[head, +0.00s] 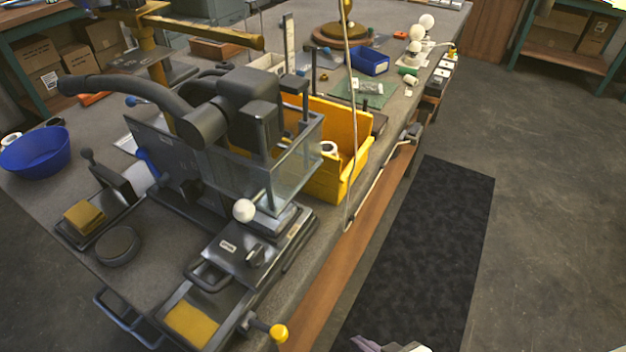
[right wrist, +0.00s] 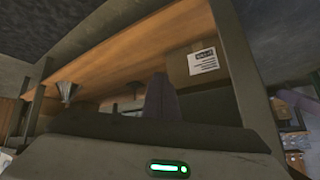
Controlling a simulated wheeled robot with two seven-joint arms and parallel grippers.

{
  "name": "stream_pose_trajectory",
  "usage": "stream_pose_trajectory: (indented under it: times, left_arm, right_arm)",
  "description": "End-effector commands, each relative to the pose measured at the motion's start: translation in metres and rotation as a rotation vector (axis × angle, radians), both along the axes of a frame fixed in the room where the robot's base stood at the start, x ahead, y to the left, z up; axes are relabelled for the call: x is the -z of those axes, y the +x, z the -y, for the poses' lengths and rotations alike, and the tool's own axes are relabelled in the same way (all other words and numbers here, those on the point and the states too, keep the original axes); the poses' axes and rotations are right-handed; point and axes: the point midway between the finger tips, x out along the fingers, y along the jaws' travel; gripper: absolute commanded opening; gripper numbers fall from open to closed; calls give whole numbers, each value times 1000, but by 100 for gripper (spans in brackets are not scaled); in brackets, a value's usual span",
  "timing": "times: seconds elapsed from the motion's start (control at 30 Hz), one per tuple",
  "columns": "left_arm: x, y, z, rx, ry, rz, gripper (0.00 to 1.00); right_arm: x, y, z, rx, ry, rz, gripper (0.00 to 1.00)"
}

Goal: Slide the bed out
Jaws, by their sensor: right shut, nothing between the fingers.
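The machine (head: 215,120) on the bench is a dark grey press with a long curved lever and a clear guard. Its bed appears to be the dark flat plate (head: 240,248) low at the front, with a label, a small knob and a looped handle (head: 205,279) on its near edge. The bed's rear part is hidden under the guard. My right gripper (head: 385,346) just shows at the bottom edge of the head view, over the floor and well apart from the bed. Its fingers show in the right wrist view (right wrist: 161,98), together and empty. My left gripper is out of view.
A yellow bin (head: 345,170) stands right of the guard. A tray with a yellow pad (head: 192,322) and a yellow-knobbed lever (head: 278,333) lie at the bench front. A blue bowl (head: 36,152) is at left. A black mat (head: 425,250) lies on open floor.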

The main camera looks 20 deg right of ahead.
Motion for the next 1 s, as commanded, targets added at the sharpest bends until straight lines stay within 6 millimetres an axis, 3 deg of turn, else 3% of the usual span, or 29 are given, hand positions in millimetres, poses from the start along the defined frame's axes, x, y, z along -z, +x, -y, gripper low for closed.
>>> stream_pose_trajectory:
  times: [0.13, 0.27, 0.37, 0.5, 0.7, 0.83, 1.0]
  left_arm:
    - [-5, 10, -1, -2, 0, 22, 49]
    - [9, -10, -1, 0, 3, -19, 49]
    - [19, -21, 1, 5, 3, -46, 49]
    - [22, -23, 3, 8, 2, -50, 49]
    - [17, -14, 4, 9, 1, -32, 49]
    - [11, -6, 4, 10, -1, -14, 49]
    - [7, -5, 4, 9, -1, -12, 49]
  right_arm:
    - [6, 23, 21, 115, 186, -107, 0]
    - [-12, 54, 30, 205, 452, -206, 0]
    - [-47, 82, 32, 228, 684, -256, 0]
    - [-120, 115, 36, 180, 996, -285, 0]
    - [-216, 135, 49, 42, 1296, -271, 0]
    - [-248, 137, 55, -17, 1381, -261, 0]
    - [-258, 143, 45, -34, 1406, -259, 0]
